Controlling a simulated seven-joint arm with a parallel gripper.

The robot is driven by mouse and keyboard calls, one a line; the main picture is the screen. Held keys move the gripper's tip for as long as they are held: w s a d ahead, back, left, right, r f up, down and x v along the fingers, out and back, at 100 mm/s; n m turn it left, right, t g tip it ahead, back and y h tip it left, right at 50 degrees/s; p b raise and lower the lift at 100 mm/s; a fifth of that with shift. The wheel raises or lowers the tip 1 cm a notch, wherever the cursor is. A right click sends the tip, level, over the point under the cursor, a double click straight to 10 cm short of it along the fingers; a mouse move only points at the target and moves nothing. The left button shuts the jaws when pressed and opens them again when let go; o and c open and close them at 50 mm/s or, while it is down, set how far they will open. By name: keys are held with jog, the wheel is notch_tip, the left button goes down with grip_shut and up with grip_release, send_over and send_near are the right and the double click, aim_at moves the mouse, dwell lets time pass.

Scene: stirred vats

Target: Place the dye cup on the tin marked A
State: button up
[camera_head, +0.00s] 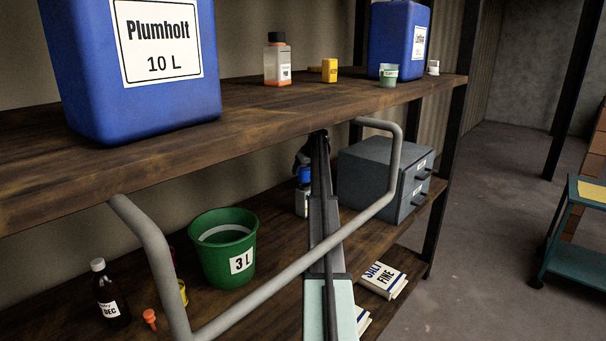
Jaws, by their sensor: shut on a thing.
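My gripper (303,165) is over the lower shelf, behind the rail and partly hidden by my own arm. It is shut on a small blue thing (304,175), which looks like the dye cup. Right below the blue thing stands a pale grey, tin-like container (301,203). They look close together in line, but I cannot tell whether they touch. No letter A can be read on the container, and my arm covers its right side.
A green 3 L bucket (209,262) stands left of my arm, a grey drawer box (375,170) right of it. A grey rail (285,275) crosses in front. The upper shelf (250,108) hangs above. White SALT FINE packs (381,276) and a dark bottle (110,298) also stand below.

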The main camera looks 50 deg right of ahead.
jog(key=shift+f, duration=0.95)
jog(key=shift+f, duration=0.1)
jog(key=o, duration=1.2)
jog(key=shift+c, duration=0.2)
jog(key=v, duration=0.7)
jog(key=shift+r, duration=0.3)
jog(key=shift+s+a, duration=0.1)
